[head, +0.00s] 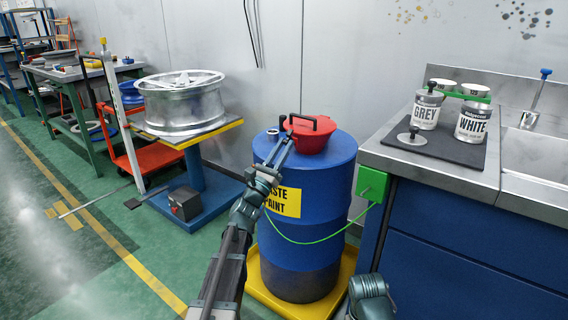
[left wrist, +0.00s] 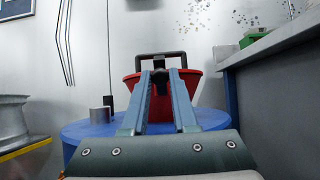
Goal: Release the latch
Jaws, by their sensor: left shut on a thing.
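A blue drum (head: 325,180) with a yellow waste paint label (head: 281,201) stands in a yellow tray (head: 262,293). A red funnel lid (head: 317,136) with a black handle bar (head: 312,120) sits on its top; it also shows in the left wrist view (left wrist: 189,82). My left gripper (head: 287,137) reaches over the drum to the lid's left front. In the left wrist view its fingertips (left wrist: 160,77) are closed on a small dark piece, apparently the latch (left wrist: 160,87), in front of the red lid. The fingers hide most of that piece.
A metal cap (head: 272,132) stands on the drum top, left of the lid. A green box (head: 372,184) with a green cable hangs on the counter (head: 453,176) to the right. A wheel rim (head: 181,103) rests on a stand to the left.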

